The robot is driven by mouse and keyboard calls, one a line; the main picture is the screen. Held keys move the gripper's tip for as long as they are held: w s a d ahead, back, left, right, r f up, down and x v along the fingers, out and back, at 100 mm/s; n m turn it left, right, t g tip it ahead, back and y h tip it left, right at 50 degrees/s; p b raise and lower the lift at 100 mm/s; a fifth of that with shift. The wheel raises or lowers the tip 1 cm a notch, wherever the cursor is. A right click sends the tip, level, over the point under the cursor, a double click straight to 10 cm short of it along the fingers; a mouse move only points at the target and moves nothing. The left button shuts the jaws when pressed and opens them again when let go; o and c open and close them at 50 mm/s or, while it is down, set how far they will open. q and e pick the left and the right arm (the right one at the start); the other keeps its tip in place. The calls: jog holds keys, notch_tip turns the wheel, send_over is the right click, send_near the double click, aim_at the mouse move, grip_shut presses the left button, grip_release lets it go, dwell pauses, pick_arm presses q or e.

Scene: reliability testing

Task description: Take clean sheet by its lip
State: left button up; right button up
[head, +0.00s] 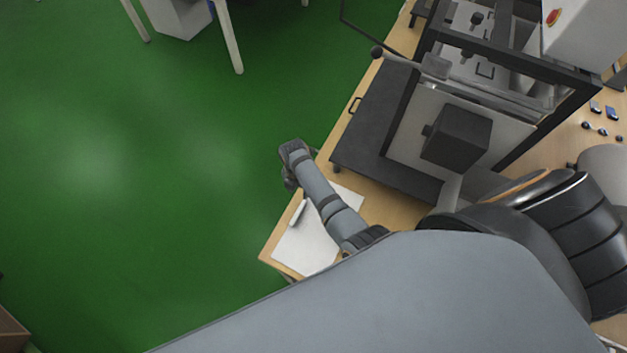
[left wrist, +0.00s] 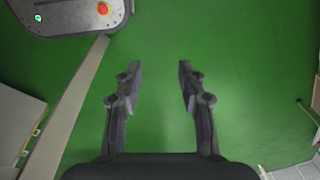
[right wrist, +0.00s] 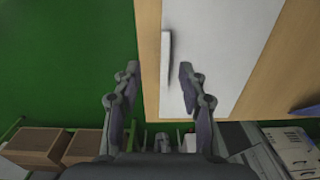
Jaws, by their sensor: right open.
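The clean sheet (head: 306,248) is white and lies flat near the corner of the wooden table. Its lip (head: 298,213) is a narrow raised white strip along the sheet's left edge. My right gripper (head: 290,182) is at the table's edge, beyond the lip. In the right wrist view, my right gripper (right wrist: 159,70) is open and empty, and the lip (right wrist: 166,62) appears between its fingertips, with the sheet (right wrist: 215,50) to the right. I cannot tell the height gap. My left gripper (left wrist: 160,67) is open and empty over green floor, outside the head view.
A dark machine (head: 455,135) with a frame stands on the table (head: 385,203) right of the sheet. Brown boxes (right wrist: 40,145) show low in the right wrist view. A grey panel with a red button (left wrist: 75,14) is at the left wrist view's top left. Green floor (head: 130,180) is open.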

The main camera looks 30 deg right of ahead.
aim_at(301, 207)
jog(key=shift+s+a+f, duration=0.15)
jog(key=shift+s+f, duration=0.75)
jog(key=shift+f, duration=0.1)
pick_arm(q)
jog(key=s+a, duration=0.1)
jog(key=s, duration=0.5)
pick_arm(e)
notch_tip(301, 207, down, 2)
jog(key=shift+w+f+b, duration=0.25)
jog(key=shift+f+b, duration=0.5)
jog(key=shift+f, duration=0.4)
jog(key=f+b, duration=0.3)
jog(key=b, duration=0.1)
jog(key=shift+s+f, duration=0.2)
jog(key=shift+f, duration=0.25)
jog(key=shift+w, duration=0.1)
pick_arm(q)
notch_tip(301, 207, down, 6)
jog(key=w, duration=0.3)
jog(key=shift+d+r, duration=0.25)
pick_arm(e)
jog(key=shift+r, duration=0.2)
grip_shut()
